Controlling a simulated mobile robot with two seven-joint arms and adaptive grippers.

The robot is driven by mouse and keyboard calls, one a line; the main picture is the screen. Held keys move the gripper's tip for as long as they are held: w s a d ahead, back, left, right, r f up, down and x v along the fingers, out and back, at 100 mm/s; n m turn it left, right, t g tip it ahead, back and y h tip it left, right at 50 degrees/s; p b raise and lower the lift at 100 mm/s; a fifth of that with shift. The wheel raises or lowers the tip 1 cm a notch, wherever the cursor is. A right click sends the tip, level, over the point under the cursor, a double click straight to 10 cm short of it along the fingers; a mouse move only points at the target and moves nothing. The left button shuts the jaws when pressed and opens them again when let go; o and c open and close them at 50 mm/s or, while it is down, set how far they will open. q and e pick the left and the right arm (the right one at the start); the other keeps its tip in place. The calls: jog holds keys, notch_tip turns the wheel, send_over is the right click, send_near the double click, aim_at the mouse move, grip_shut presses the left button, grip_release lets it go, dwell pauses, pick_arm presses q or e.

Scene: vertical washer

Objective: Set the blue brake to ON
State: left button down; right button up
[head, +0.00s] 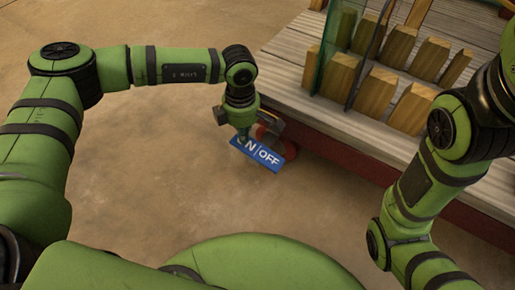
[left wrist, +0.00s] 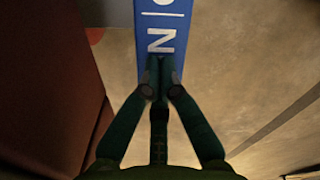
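The blue brake (head: 266,156) is a flat plate with white ON and OFF lettering, low by the corner of the wooden platform. My left gripper (head: 243,136) points down over its ON end and partly covers the lettering. In the left wrist view the fingers (left wrist: 160,72) come together at the N of the blue plate (left wrist: 160,14); they look shut, with nothing seen between them. I cannot tell whether the tips touch the plate. My right arm is on the right side of the head view, but its gripper is out of view.
A red wheel part (head: 289,149) shows beside the brake. The wooden platform (head: 340,118) with a dark red side carries several upright wooden blocks (head: 400,46) and a green panel (head: 337,48). The brown floor (head: 150,170) to the left is clear.

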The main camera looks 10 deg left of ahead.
pick_arm(q)
jog(key=shift+f, duration=0.55)
notch_tip(320, 180, up, 7)
jog(key=p, duration=0.5)
jog(key=shift+r, duration=0.1)
dwell(0.4)
dwell(0.4)
